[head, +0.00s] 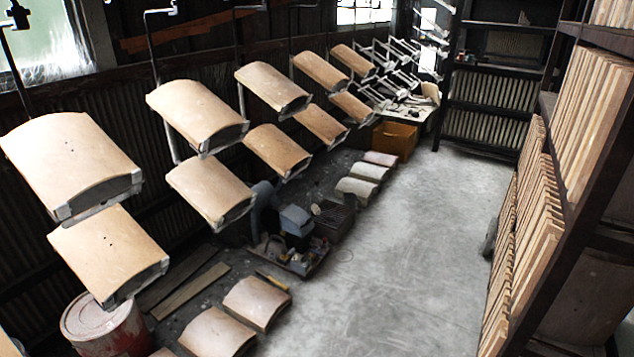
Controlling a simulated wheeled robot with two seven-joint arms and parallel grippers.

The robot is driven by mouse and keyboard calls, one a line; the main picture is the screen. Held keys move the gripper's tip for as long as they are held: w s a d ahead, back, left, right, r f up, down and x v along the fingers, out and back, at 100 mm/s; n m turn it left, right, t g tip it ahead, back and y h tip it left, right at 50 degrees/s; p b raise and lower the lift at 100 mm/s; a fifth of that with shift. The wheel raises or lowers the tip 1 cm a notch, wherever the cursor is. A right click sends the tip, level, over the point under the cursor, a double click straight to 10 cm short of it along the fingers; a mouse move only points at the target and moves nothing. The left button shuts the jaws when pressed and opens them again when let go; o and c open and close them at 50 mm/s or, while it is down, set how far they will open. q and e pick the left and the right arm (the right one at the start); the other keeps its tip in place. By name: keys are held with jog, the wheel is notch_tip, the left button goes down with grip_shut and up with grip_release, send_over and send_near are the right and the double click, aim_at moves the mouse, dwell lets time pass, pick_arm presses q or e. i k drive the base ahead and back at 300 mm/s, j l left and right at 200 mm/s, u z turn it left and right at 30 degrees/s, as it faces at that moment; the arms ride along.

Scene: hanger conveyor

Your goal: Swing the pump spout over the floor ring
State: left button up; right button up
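A faint dark ring (344,255) marks the grey concrete floor just right of a low tray of small items. A blue-grey upright shape (264,200) stands behind that tray, below the hanging tiles; it may be the pump, but it is too small and dark to tell. I cannot make out a spout or which way it points. Neither of my grippers shows in the head view.
Curved tan tiles (88,165) hang on hangers along the left wall. The low tray (312,266), a blue-grey box (295,219), floor tiles (256,301) and a red drum (105,328) stand below. Loaded shelves (560,190) line the right. The middle floor (410,260) is clear.

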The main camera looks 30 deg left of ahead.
aim_at(318, 184)
jog(key=i+j, duration=0.65)
jog(key=i, duration=0.3)
jog(key=i+j, duration=0.35)
jog(key=i+j+u, duration=0.1)
jog(key=i+j, duration=0.2)
jog(key=i, duration=0.3)
